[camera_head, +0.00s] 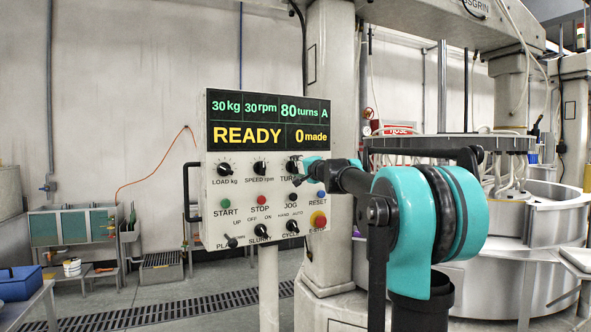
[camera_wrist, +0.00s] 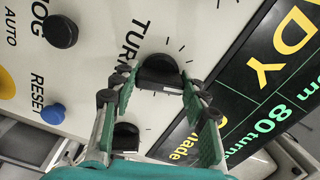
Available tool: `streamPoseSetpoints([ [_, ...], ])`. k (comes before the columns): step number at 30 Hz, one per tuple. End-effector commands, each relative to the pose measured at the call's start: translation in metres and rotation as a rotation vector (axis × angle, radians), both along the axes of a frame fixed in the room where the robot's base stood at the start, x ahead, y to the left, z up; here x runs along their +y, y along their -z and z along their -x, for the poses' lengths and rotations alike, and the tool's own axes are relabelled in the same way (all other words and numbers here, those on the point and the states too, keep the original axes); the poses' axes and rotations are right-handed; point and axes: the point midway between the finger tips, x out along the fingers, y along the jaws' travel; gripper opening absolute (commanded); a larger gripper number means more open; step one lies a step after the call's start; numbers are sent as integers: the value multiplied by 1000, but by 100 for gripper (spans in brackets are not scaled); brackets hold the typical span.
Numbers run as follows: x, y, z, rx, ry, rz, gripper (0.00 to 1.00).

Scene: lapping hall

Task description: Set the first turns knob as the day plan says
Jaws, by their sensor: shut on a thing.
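The control panel (camera_head: 243,178) is a pale box with a dark display (camera_head: 268,121) on top. The display reads 30 kg, 30 rpm, 80 turns, A, and below READY, 0 made. The turns knob (camera_head: 291,167) is black, at the right of the knob row, partly hidden by my gripper (camera_head: 305,167). In the wrist view the turns knob (camera_wrist: 160,70) sits between the two green finger pads of my gripper (camera_wrist: 160,84), which is shut on it. The display also shows there (camera_wrist: 262,90). No day plan is readable in view.
Load knob (camera_head: 224,169) and speed knob (camera_head: 260,168) are left of the turns knob. Buttons, switches and a red emergency stop (camera_head: 318,219) lie below. Another dark knob (camera_wrist: 126,137) is close to my fingers. A large machine (camera_head: 480,280) stands behind at right.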

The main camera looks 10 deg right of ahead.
Motion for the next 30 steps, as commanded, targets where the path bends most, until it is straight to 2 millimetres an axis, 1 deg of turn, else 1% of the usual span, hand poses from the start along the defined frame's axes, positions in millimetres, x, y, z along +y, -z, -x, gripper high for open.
streamPoseSetpoints([
  [6, -1, 1, 0, 0, 1, 2, 16],
  [7, -1, 1, 0, 0, 1, 2, 48],
  [11, 0, 0, 0, 0, 1, 2, 64],
  [12, 0, 0, 0, 0, 0, 1, 66],
  [20, 0, 0, 0, 0, 0, 1, 66],
  [23, -2, 0, 5, -1, 1, 1, 66],
  [26, -7, 0, 15, 0, 2, 1, 66],
  [30, -16, 0, 39, 0, 2, 1, 66],
])
